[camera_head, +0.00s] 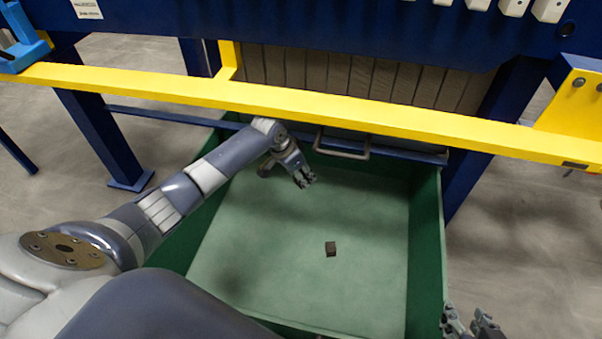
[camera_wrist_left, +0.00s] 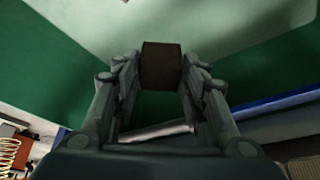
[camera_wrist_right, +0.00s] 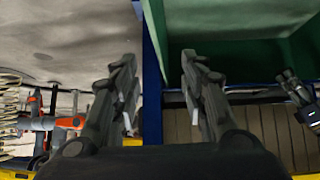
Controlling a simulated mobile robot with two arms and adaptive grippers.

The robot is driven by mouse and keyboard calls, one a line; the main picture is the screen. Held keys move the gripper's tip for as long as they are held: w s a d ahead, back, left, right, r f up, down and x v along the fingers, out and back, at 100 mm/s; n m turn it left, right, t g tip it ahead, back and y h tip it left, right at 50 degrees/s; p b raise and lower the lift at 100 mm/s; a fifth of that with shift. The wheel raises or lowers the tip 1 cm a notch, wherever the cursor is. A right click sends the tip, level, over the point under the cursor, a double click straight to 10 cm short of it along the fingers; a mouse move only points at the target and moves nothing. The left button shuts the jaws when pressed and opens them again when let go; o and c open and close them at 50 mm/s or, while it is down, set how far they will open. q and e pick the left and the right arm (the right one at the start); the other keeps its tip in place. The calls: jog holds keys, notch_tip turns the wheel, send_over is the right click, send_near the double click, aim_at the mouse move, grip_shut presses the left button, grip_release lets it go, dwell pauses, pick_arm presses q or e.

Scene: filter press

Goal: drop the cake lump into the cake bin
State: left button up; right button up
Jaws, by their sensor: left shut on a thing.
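In the left wrist view the cake lump (camera_wrist_left: 161,66), a dark brown block, sits between the fingertips of my left gripper (camera_wrist_left: 160,75), which is shut on it. In the head view my left gripper (camera_head: 305,180) is over the far part of the green cake bin (camera_head: 427,240), pointing down; the held lump cannot be made out there. A small dark brown block (camera_head: 331,248) shows against the bin floor, apart from the gripper. My right gripper (camera_head: 470,325) is beside the bin's right wall; its fingers stand apart and empty in the right wrist view (camera_wrist_right: 158,75).
The yellow rail (camera_head: 300,104) of the blue filter press crosses beyond the bin, with a row of grey-brown plates (camera_head: 350,75) behind it. A metal handle (camera_head: 341,150) is at the bin's far edge. Most of the bin floor is bare.

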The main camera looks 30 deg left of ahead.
pick_arm(q)
jog(key=shift+f+b, duration=0.75)
jog(key=shift+f, duration=0.05)
jog(key=shift+f+b, duration=0.7)
jog(key=shift+b, duration=0.1)
pick_arm(e)
jog(key=w+a+r+t+y, duration=0.1)
jog(key=w+a+r+t, duration=0.1)
jog(key=r, duration=0.5)
jog(key=w+a+r+t+y, duration=0.2)
jog(key=w+r+t, duration=0.3)
jog(key=r+t, duration=0.2)
jog(key=shift+w+r+n, duration=0.3)
jog(key=shift+r, duration=0.15)
pick_arm(q)
jog(key=o, duration=1.2)
jog(key=shift+f, duration=0.1)
jog(key=s+a+r, duration=0.1)
jog(key=s+a, duration=0.1)
jog(key=s, duration=0.2)
jog(key=s+a+r, duration=0.1)
jog(key=s+r, duration=0.1)
jog(key=s, duration=0.2)
jog(key=s+a+r, duration=0.1)
jog(key=s+a, duration=0.1)
jog(key=s, duration=0.2)
jog(key=shift+s+a+r, duration=0.3)
jog(key=shift+s+a, duration=0.05)
